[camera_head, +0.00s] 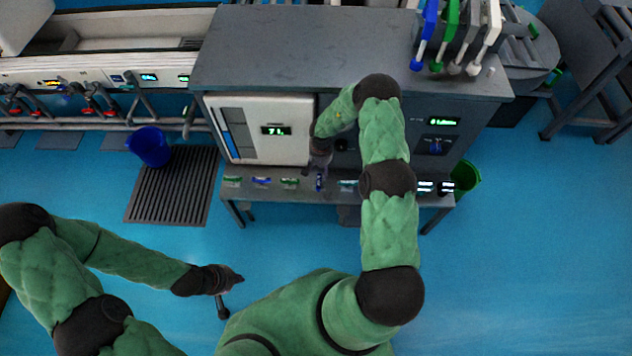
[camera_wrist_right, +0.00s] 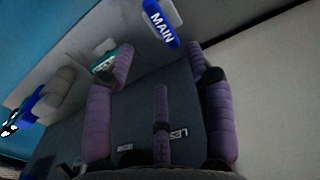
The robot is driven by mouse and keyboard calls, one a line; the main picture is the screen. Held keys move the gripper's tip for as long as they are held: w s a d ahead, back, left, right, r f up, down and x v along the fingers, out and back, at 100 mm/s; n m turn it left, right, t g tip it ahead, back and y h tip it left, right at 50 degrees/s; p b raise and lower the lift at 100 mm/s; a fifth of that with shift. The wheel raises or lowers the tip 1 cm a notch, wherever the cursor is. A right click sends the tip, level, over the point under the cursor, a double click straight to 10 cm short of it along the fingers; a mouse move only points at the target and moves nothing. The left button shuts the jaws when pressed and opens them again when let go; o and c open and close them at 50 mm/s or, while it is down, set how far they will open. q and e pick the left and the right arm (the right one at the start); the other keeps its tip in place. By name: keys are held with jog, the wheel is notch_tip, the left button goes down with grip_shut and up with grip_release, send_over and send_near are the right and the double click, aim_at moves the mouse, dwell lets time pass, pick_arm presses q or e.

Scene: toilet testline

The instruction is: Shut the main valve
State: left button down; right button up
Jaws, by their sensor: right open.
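A blue piece marked MAIN (camera_wrist_right: 161,23) shows at the top of the right wrist view, just beyond and between my right fingertips. I cannot tell whether it is the valve's handle or its label. My right gripper (camera_wrist_right: 160,62) is open, with a finger on either side and nothing between them. In the head view my right gripper (camera_head: 319,164) is at the front of the grey machine, just above a small upright blue part (camera_head: 320,182) on the shelf; my arm partly hides this area.
The grey shelf (camera_head: 270,197) carries several green and blue labelled parts in a row. A white panel (camera_head: 263,143) with a lit display is left of my right gripper.

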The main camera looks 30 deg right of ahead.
aim_at(320, 181)
notch_tip(320, 181, down, 10)
jog(key=b, duration=0.4)
jog(key=shift+r, duration=0.1)
grip_shut()
